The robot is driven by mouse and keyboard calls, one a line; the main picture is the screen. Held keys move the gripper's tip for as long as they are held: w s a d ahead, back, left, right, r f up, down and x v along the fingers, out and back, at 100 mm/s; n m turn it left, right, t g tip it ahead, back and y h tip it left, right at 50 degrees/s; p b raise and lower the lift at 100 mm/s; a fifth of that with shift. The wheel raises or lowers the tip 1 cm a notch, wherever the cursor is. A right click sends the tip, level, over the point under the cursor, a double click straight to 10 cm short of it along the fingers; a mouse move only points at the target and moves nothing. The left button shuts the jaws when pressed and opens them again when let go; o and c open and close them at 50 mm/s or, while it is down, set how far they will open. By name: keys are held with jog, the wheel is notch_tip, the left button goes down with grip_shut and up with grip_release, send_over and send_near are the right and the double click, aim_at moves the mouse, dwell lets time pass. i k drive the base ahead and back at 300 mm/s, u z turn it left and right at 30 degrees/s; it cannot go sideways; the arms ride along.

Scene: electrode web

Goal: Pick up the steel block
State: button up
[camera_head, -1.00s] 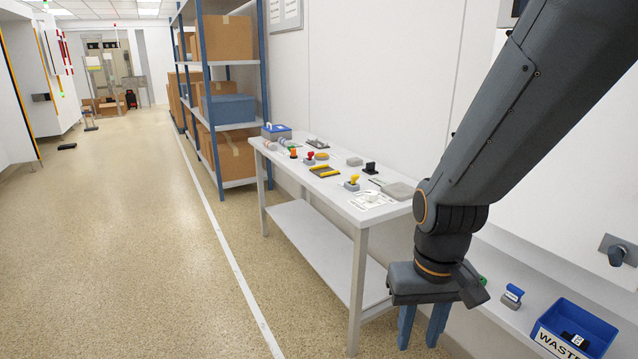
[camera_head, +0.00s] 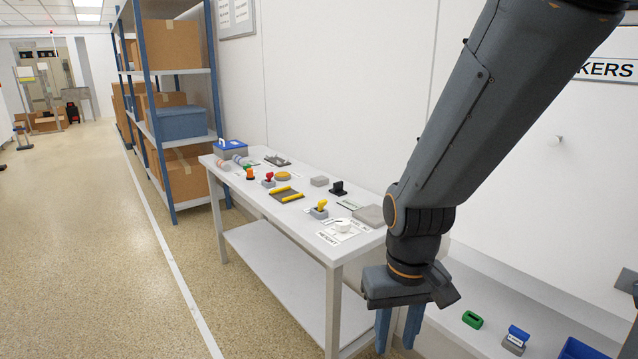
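Several small items lie on the white table (camera_head: 300,237). A small plain grey block (camera_head: 319,181) lies toward its back edge and may be the steel block. A larger flat grey block (camera_head: 369,215) lies at the table's near right end, close to my arm. I cannot tell for sure which one is steel. My gripper (camera_head: 398,330) points down with its two blue fingers apart and nothing between them. It hangs in front of the table's near right end, away from both blocks.
The table also carries a blue-lidded box (camera_head: 231,149), a yellow-handled stamp (camera_head: 320,209), a black item (camera_head: 338,188) and a white dial (camera_head: 342,225). A green piece (camera_head: 472,320) and a blue bin (camera_head: 582,349) are on the right bench. Open floor lies left.

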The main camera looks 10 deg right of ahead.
aim_at(319, 181)
jog(key=k, duration=0.5)
jog(key=u, duration=1)
jog(key=i, duration=1.5)
jog(key=u, duration=0.3)
jog(key=i, duration=1.35)
jog(key=z, duration=1.4)
jog(key=i, duration=0.85)
jog(key=z, duration=0.7)
jog(key=i, duration=0.5)
jog(key=u, duration=0.05)
